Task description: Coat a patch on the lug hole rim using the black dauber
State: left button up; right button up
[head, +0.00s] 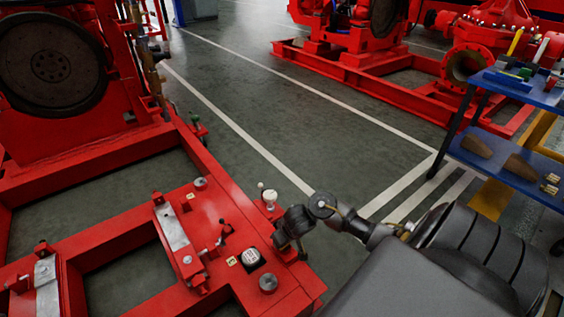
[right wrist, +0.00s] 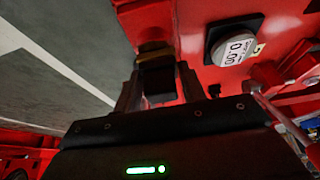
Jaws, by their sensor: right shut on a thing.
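My right gripper (head: 290,247) is above the near right corner of the red base frame (head: 225,215). In the right wrist view its two fingers (right wrist: 157,82) are shut on a dark block-like thing, which I take for the black dauber (right wrist: 155,70). A dull yellowish band shows at its far end. The dauber's tip and any contact with the frame are hidden. The lug hole rim cannot be made out; the gripper may cover it. My left gripper is not in view.
A white-topped knob (head: 270,197) stands near the frame's edge. A blue shelf cart (head: 520,175) is at right. Grey floor lies between.

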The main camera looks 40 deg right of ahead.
jog(key=shift+s, duration=0.2)
jog(key=shift+s+p, duration=0.3)
jog(key=shift+s, duration=0.1)
jog(key=shift+s, duration=0.1)
jog(key=shift+s+a+f, duration=0.1)
jog(key=shift+s+f, duration=0.05)
jog(key=shift+s, duration=0.35)
jog(key=shift+p, duration=0.75)
jog(key=shift+w, duration=0.1)
